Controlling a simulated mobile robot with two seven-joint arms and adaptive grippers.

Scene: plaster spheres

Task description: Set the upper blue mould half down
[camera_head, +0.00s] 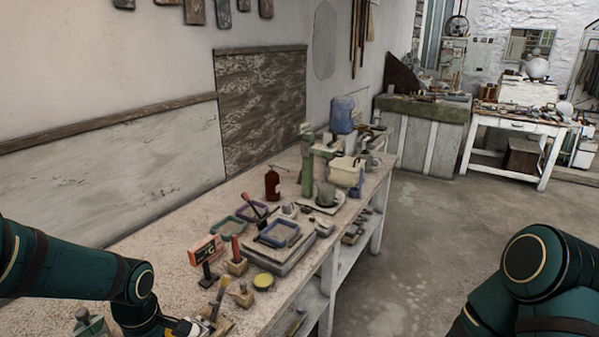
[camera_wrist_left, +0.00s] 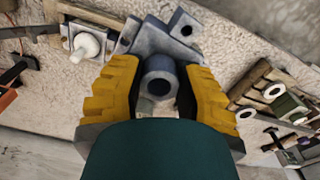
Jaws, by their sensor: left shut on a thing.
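My left gripper (camera_wrist_left: 157,68) is shut on a blue-grey piece (camera_wrist_left: 158,85) with a round hollow neck, gripped between the yellow fingers in the left wrist view. Blue-grey plates with a holed boss (camera_wrist_left: 184,28) show just beyond it; I cannot tell whether they belong to the same piece, nor whether it touches the table. This may be the upper blue mould half. In the head view my left arm comes in at the lower left, and its fingertips are not clearly visible. My right arm shows at the lower right, with its gripper out of view.
A white knobbed part (camera_wrist_left: 86,46) and a wooden rack (camera_wrist_left: 250,75) flank the gripper.

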